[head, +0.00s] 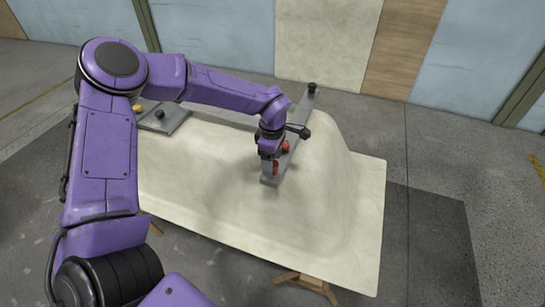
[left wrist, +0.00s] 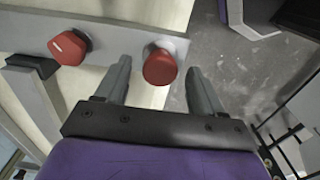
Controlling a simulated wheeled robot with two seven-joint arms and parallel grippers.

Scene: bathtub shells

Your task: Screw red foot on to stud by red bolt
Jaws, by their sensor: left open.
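The round red foot (left wrist: 160,66) sits at the end of a grey bar (left wrist: 110,38), between the two fingers of my left gripper (left wrist: 159,72). The fingers are open, with a gap visible on each side of the foot. The red bolt (left wrist: 68,48), with a hexagonal head, is on the same bar to the left. In the head view my left gripper (head: 271,155) is over the near end of the bar, with the red foot (head: 275,168) below it and the red bolt (head: 286,146) just behind. The stud itself is hidden. My right gripper is not in view.
The bar lies across the cream bathtub shell (head: 330,200). A black foot (head: 312,87) stands at the bar's far end. Another grey bar (head: 170,118) with a yellow part (head: 138,108) is at the left. Another red part (left wrist: 258,18) shows at the wrist view's upper right.

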